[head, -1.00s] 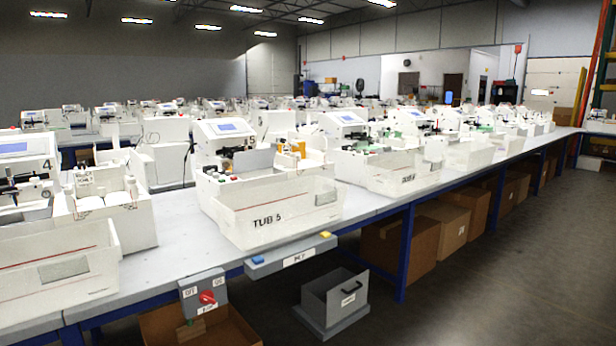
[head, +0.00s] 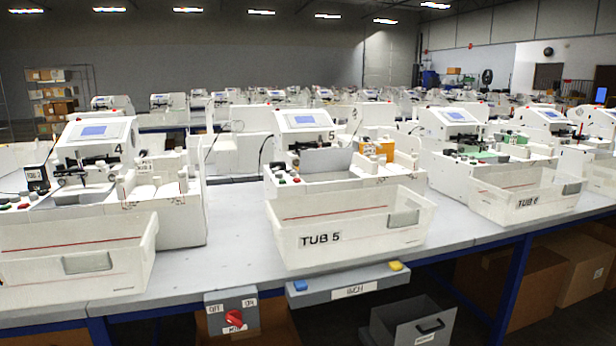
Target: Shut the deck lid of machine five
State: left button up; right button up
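Machine five (head: 305,123) stands on the long bench at the centre, white with a blue screen and a "5" beside the screen. A grey flat panel (head: 325,162) stands raised, near upright, on its deck below the screen; it looks like the deck lid, standing open. A white bin marked "TUB 5" (head: 352,229) sits in front of the machine and hides its lower front. Neither of my grippers is in view.
Machine four (head: 95,140) stands to the left and another machine (head: 455,130) to the right, behind "TUB 6" (head: 525,202). A grey box with a red knob (head: 236,318) and a grey bar with blue and yellow buttons (head: 348,286) hang on the bench's front edge. An open grey drawer (head: 410,325) lies below.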

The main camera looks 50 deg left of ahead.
aim_at(330, 160)
jog(key=u, duration=0.75)
jog(key=i, duration=0.9)
jog(key=u, duration=3.45)
jog(key=k, duration=0.75)
jog(key=z, duration=1.15)
